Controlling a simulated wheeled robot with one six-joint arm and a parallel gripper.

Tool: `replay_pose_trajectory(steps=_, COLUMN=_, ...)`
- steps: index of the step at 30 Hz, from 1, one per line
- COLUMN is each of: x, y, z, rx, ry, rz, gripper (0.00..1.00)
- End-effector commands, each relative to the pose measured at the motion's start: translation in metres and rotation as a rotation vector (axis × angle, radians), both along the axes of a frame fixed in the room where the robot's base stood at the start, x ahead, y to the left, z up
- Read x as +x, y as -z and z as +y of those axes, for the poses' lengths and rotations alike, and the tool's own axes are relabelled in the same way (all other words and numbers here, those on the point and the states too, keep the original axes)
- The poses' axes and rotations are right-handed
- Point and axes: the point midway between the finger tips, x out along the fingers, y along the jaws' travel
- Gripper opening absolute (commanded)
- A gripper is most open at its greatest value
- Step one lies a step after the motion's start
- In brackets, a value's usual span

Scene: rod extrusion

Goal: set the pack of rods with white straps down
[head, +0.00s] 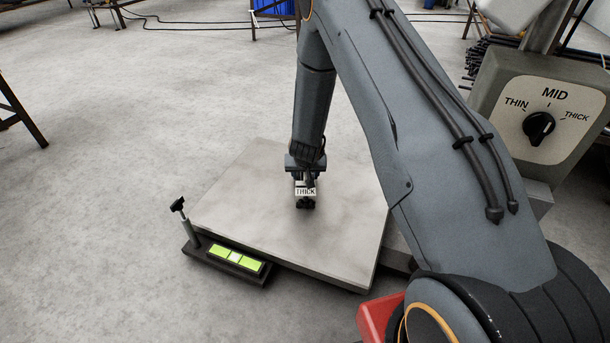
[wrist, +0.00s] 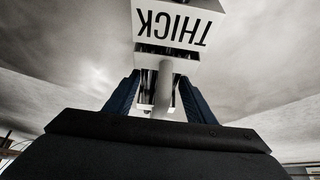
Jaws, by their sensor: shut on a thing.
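The pack of rods (head: 306,203) shows dark rod ends below a white label reading THICK. In the wrist view the white THICK label (wrist: 181,22) appears upside down at the top, with a pale post between the fingers. My gripper (head: 305,172) is shut on the pack, and its blue fingers (wrist: 156,95) flank the post. The pack is over the middle of the pale square platform (head: 250,205). I cannot tell whether its underside touches the platform. The white straps are not clear at this size.
A dial panel (head: 540,125) marked THIN, MID and THICK stands at the right. A black base with a green level strip (head: 236,258) and a small post (head: 186,222) sits at the platform's front left. The platform around the pack is bare.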

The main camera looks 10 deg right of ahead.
Motion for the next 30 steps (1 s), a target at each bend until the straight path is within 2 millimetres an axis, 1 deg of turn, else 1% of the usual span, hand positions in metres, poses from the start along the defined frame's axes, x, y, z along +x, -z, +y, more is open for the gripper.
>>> replay_pose_trajectory(steps=2, x=0.001, y=0.002, z=0.0, rx=0.0, ry=0.0, rz=-0.001, gripper=0.08)
replay_pose_trajectory(steps=3, x=0.0, y=0.002, z=0.0, rx=0.0, ry=0.0, rz=0.0, gripper=0.57)
replay_pose_trajectory(steps=5, x=0.0, y=0.002, z=0.0, rx=0.0, ry=0.0, rz=0.001, gripper=0.67)
replay_pose_trajectory(steps=6, x=0.0, y=0.002, z=0.0, rx=0.0, ry=0.0, rz=0.001, gripper=0.69)
replay_pose_trajectory(steps=14, x=0.0, y=0.001, z=0.0, rx=0.0, ry=0.0, rz=0.0, gripper=0.69)
replay_pose_trajectory(steps=17, x=-0.001, y=-0.004, z=0.0, rx=0.0, ry=-0.001, rz=0.0, gripper=0.69)
replay_pose_trajectory(steps=20, x=-0.007, y=-0.016, z=0.002, rx=0.0, ry=0.0, rz=-0.001, gripper=0.69)
replay_pose_trajectory(steps=30, x=-0.041, y=-0.076, z=0.01, rx=0.0, ry=-0.001, rz=0.0, gripper=0.69)
